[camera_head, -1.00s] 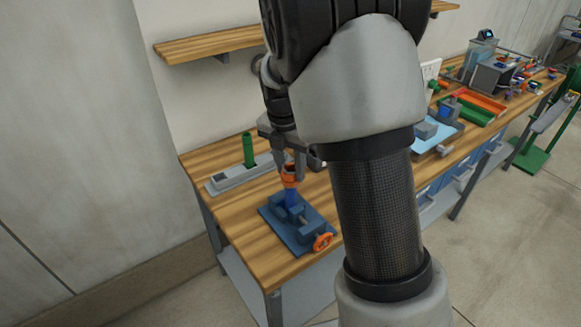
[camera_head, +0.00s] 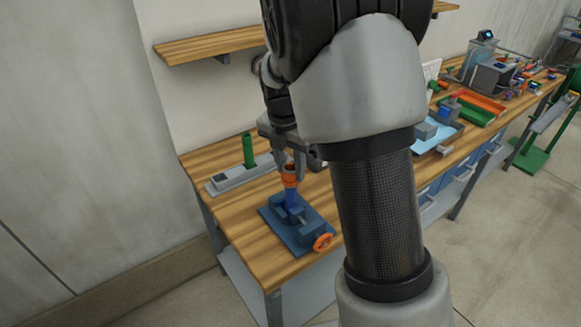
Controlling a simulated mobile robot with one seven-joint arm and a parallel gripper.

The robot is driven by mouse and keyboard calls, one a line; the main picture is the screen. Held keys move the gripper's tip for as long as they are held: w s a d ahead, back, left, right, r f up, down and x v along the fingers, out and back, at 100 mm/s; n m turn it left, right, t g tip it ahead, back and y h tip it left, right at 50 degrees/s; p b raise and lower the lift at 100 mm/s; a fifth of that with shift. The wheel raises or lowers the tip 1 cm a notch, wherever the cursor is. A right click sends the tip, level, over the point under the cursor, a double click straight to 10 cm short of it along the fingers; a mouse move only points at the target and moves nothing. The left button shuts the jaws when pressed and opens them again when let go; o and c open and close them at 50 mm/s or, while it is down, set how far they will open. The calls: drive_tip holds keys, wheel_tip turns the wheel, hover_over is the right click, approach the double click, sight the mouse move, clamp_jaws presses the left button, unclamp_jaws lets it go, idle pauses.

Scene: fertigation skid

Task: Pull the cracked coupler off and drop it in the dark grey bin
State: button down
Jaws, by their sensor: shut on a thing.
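An orange coupler (camera_head: 290,181) sits on top of a blue upright pipe (camera_head: 291,200) in a blue vise (camera_head: 297,224) on the wooden bench. My gripper (camera_head: 288,168) points down from above and is shut on the coupler. The coupler still meets the pipe's top, and no gap shows between them. A crack in the coupler is too small to make out. I cannot pick out the dark grey bin; my arm hides part of the bench.
A grey holder (camera_head: 220,182) with a green upright cylinder (camera_head: 248,150) stands behind the vise. An orange handwheel (camera_head: 323,242) is on the vise's front. A wall shelf (camera_head: 205,47) is above. Red and green trays (camera_head: 475,108) lie farther right.

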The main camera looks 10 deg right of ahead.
drive_tip(key=shift+r+p, duration=2.1)
drive_tip(key=shift+r, duration=0.85)
